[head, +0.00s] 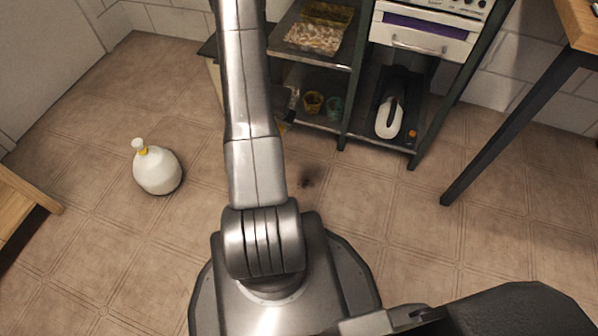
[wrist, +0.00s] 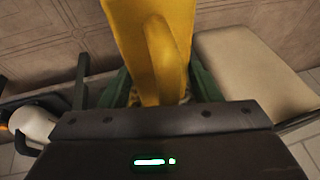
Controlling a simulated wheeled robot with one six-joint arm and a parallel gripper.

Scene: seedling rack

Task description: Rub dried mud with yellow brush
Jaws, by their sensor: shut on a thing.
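The yellow brush (wrist: 150,40) fills the upper middle of the wrist view, with its broad yellow body and raised handle toward me. My gripper (wrist: 160,92) is shut on it, with a dark green finger on each side. The bristles are hidden. A small dark smudge, likely the dried mud (head: 307,182), lies on the tiled floor right of my arm. It cannot be made out in the wrist view.
A dark shelf rack (head: 343,120) stands ahead, holding a tray (head: 313,36), small pots and a white watering can (head: 388,118). A white sprayer (head: 157,170) stands on the floor at left. A table leg (head: 510,130) is at right. A beige pad-like thing (wrist: 250,70) shows in the wrist view.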

